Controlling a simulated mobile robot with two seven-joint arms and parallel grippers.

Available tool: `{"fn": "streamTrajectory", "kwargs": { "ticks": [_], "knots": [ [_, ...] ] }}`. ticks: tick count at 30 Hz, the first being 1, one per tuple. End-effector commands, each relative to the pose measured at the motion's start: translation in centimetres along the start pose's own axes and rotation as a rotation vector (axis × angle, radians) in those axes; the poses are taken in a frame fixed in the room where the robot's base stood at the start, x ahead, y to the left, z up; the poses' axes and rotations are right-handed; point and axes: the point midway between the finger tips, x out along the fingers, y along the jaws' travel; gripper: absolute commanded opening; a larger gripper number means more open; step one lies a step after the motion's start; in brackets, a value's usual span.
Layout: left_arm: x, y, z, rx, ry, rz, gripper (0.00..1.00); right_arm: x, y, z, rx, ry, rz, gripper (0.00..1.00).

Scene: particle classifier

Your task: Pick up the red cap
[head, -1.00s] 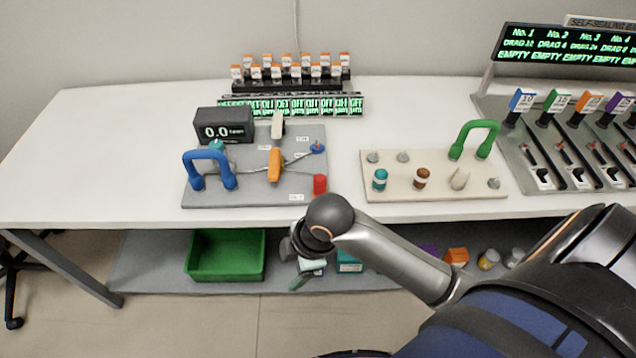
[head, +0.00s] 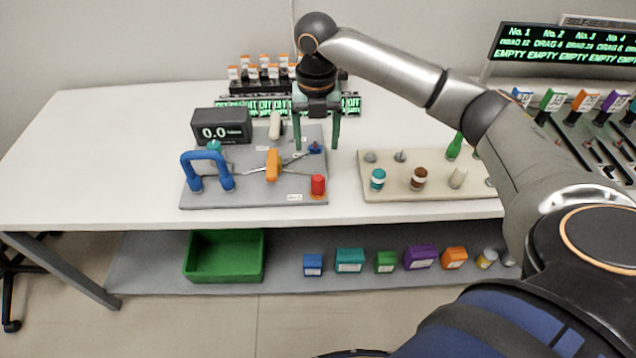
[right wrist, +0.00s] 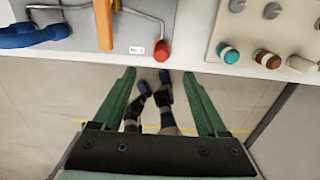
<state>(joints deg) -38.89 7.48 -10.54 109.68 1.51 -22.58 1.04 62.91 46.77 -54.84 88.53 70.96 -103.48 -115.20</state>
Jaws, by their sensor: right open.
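The red cap (head: 318,184) stands upright at the front right corner of the grey board (head: 255,195) on the table. In the right wrist view the red cap (right wrist: 162,50) shows just beyond the fingertips, roughly centred between them. My right gripper (head: 317,148) has green fingers, is open and empty, and points down. In the head view its fingertips appear above the cap, over the board's back right part, and do not touch the cap. The open right gripper (right wrist: 159,74) also shows in the right wrist view. My left gripper is not in view.
The board also holds a blue handle (head: 207,160), an orange lever (head: 273,165) and a black 0.0 display (head: 222,126). A beige board (head: 400,187) with several small parts stands to the right. A green bin (head: 225,275) and several small boxes sit on the lower shelf.

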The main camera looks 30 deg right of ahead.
Motion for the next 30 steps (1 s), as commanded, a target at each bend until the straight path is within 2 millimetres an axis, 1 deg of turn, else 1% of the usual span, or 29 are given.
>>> {"fn": "streamTrajectory", "kwargs": {
  "ticks": [1, 6, 9, 17, 24, 27, 30],
  "knots": [
    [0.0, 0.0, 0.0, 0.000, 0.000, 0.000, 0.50, 1.0, -0.1, -0.1, -0.001, 0.005, -0.005, 0.75],
    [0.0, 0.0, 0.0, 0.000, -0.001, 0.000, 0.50, 4.1, -0.1, -0.2, -0.001, 0.004, -0.004, 0.75],
    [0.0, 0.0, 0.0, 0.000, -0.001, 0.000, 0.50, 5.6, 0.0, -0.1, 0.000, 0.002, -0.003, 0.75],
    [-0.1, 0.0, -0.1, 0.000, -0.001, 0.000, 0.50, 7.7, -0.1, -0.3, 0.000, 0.002, -0.002, 0.75],
    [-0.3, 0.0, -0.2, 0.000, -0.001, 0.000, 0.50, 11.2, -0.3, -0.5, 0.000, 0.001, -0.001, 0.75],
    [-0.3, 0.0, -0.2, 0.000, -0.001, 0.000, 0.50, 11.8, -0.3, -0.5, -0.001, 0.000, -0.002, 0.75],
    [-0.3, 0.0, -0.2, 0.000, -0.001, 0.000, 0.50, 11.9, -0.3, -0.5, -0.001, -0.001, -0.001, 0.75]
  ]
}}
